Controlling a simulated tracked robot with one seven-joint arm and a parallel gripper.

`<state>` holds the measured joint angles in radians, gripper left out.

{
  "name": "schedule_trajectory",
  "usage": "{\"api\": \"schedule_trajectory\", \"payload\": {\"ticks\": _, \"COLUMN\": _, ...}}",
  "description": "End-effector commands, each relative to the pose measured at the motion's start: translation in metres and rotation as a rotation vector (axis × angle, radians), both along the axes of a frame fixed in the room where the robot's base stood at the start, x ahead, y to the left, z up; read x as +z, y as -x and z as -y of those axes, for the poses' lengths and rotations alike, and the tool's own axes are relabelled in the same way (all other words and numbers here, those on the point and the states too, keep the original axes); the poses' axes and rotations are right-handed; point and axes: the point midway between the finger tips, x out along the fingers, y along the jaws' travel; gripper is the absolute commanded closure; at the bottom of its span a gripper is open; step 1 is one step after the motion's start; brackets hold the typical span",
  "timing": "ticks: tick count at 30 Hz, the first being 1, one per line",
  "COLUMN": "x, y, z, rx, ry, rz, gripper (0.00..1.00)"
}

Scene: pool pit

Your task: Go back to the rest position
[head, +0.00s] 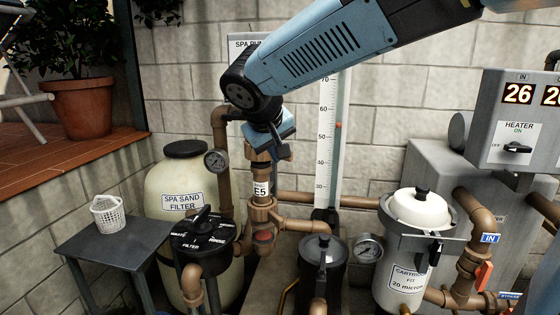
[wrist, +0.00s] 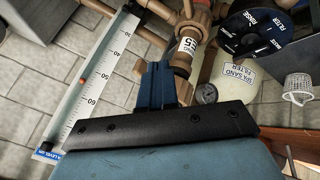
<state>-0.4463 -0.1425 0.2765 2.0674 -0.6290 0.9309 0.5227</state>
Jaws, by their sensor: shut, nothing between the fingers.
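My gripper (head: 268,154) hangs from the blue arm in the upper middle of the head view, pointing down just above the brown pipe fitting tagged E5 (head: 261,190). In the wrist view my gripper (wrist: 160,68) shows its two blue fingers side by side, shut with nothing between them. The E5 tag (wrist: 188,45) is just beyond the fingertips there. I cannot tell whether the fingers touch the pipe.
A level scale (head: 328,130) stands right of my gripper. The spa sand filter (head: 180,185), black valve head (head: 204,235), pump strainer (head: 322,262) and cartridge filter (head: 408,255) stand around. A white basket (head: 108,214) sits on a grey table (head: 115,245).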

Motion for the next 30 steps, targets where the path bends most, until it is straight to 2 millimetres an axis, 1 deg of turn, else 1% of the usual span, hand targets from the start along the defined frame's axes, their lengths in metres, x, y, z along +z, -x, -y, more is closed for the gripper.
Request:
{"api": "schedule_trajectory", "payload": {"ticks": 1, "x": 0.009, "y": 0.005, "z": 0.001, "rx": -0.001, "ry": -0.002, "rz": 0.004, "gripper": 1.0}}
{"api": "schedule_trajectory", "payload": {"ticks": 6, "x": 0.028, "y": 0.019, "z": 0.003, "rx": -0.005, "ry": -0.001, "rz": 0.002, "gripper": 1.0}}
{"api": "schedule_trajectory", "payload": {"ticks": 11, "x": 0.037, "y": 0.026, "z": 0.004, "rx": -0.006, "ry": -0.002, "rz": 0.001, "gripper": 1.0}}
{"api": "schedule_trajectory", "payload": {"ticks": 14, "x": 0.039, "y": 0.029, "z": 0.013, "rx": -0.017, "ry": -0.004, "rz": -0.004, "gripper": 1.0}}
{"api": "schedule_trajectory", "payload": {"ticks": 17, "x": 0.037, "y": 0.036, "z": 0.037, "rx": -0.049, "ry": -0.019, "rz": -0.019, "gripper": 1.0}}
{"api": "schedule_trajectory", "payload": {"ticks": 20, "x": 0.031, "y": 0.048, "z": 0.076, "rx": -0.103, "ry": -0.051, "rz": -0.042, "gripper": 1.0}}
{"api": "schedule_trajectory", "payload": {"ticks": 21, "x": 0.028, "y": 0.054, "z": 0.093, "rx": -0.127, "ry": -0.069, "rz": -0.052, "gripper": 1.0}}
{"api": "schedule_trajectory", "payload": {"ticks": 24, "x": 0.018, "y": 0.074, "z": 0.132, "rx": -0.184, "ry": -0.117, "rz": -0.076, "gripper": 1.0}}
{"api": "schedule_trajectory", "payload": {"ticks": 27, "x": 0.007, "y": 0.095, "z": 0.166, "rx": -0.239, "ry": -0.175, "rz": -0.093, "gripper": 1.0}}
{"api": "schedule_trajectory", "payload": {"ticks": 30, "x": -0.005, "y": 0.119, "z": 0.194, "rx": -0.289, "ry": -0.238, "rz": -0.102, "gripper": 1.0}}
